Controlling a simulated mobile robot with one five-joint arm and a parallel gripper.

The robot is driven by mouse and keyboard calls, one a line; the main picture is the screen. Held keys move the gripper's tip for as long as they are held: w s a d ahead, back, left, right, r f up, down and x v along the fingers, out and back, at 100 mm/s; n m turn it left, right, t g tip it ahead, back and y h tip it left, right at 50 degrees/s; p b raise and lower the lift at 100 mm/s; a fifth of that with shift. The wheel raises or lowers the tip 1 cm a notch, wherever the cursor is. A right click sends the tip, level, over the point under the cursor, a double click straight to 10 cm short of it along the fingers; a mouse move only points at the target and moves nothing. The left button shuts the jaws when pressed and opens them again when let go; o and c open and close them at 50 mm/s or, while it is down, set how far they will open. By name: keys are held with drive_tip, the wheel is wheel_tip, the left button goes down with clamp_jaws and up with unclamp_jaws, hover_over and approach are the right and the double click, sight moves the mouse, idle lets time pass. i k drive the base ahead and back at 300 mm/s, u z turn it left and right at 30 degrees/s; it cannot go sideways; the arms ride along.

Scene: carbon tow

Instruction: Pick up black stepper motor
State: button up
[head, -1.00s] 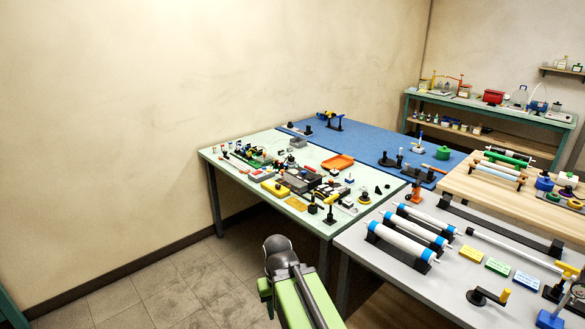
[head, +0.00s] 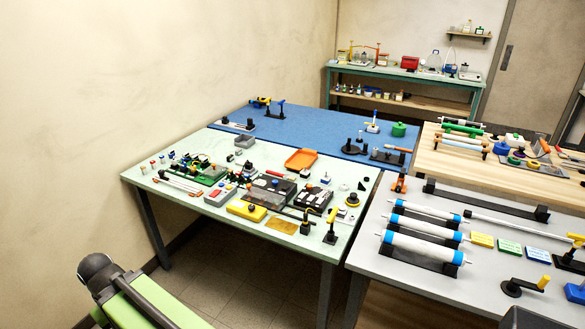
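A small black block-like part (head: 306,226) stands near the front edge of the pale green table (head: 232,228). It may be the black stepper motor, but it is too small to tell for sure. Several other dark parts lie on the same table, including a black box-shaped unit (head: 270,190) in the middle. Part of my green and black arm shows at the bottom left, in front of the table and apart from it. My gripper's fingers cannot be made out.
The pale green table also carries a yellow box (head: 246,210), an orange tray (head: 300,159) and small parts. A blue-topped table (head: 310,132) adjoins behind. A grey table with white rollers (head: 423,247) stands at the right. Bare floor (head: 225,283) shows in front.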

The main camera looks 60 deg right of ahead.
sight(305, 174)
drive_tip(key=z, duration=0.65)
drive_tip(key=i, duration=1.2)
drive_tip(key=z, duration=0.85)
